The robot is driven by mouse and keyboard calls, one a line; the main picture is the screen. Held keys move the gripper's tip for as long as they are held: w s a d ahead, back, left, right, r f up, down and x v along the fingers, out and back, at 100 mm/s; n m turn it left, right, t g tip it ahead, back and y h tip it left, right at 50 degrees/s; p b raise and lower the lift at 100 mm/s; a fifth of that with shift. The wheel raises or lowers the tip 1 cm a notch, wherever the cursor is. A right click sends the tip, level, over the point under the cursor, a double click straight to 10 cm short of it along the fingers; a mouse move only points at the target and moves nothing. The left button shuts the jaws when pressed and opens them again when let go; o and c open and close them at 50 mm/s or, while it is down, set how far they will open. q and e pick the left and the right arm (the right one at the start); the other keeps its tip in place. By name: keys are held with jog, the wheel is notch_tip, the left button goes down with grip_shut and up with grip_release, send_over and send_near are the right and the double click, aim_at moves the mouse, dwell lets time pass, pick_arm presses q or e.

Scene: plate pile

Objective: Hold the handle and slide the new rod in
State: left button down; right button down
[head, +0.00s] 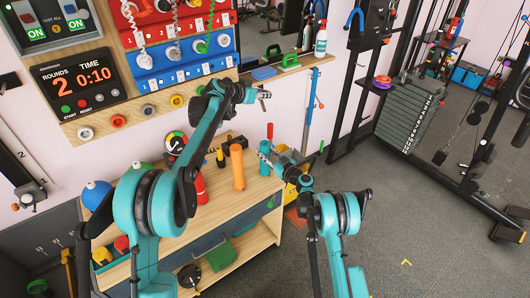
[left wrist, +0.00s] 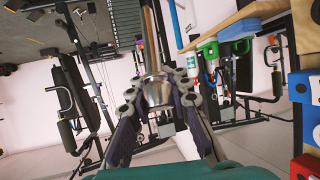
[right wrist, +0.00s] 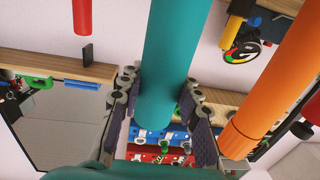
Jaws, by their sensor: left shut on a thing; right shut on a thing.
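My left gripper (head: 258,94) is raised in front of the wall boards. In the left wrist view its fingers (left wrist: 158,95) are shut on a shiny metal rod (left wrist: 155,62) with a wider collar between the pads. My right gripper (head: 270,154) is lower, over the right end of the wooden bench. It is shut on a teal cylinder (head: 264,150), which could be the handle. In the right wrist view the teal cylinder (right wrist: 173,65) stands between both pads (right wrist: 160,115). The rod's ends are hard to make out, and the rod and teal cylinder appear apart.
An orange cylinder (head: 237,167) stands upright on the wooden bench (head: 222,206), close to the left of my right gripper. A red cylinder (head: 200,186) and a yellow-black tool (head: 220,157) are farther left.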

pick_arm(q)
notch_tip(320, 180, down, 10)
jog(key=w+d+g+y, duration=0.1)
jog(key=w+g+y, duration=0.1)
jog(key=g, duration=0.1)
jog(key=shift+d+r+y, duration=0.2)
jog(key=shift+d+y, duration=0.1)
jog(key=shift+w, duration=0.1)
jog(key=shift+f, duration=2.85)
notch_tip(320, 180, down, 7)
dwell(1.9)
jog(key=shift+r, duration=0.25)
jog(key=shift+r, duration=2.95)
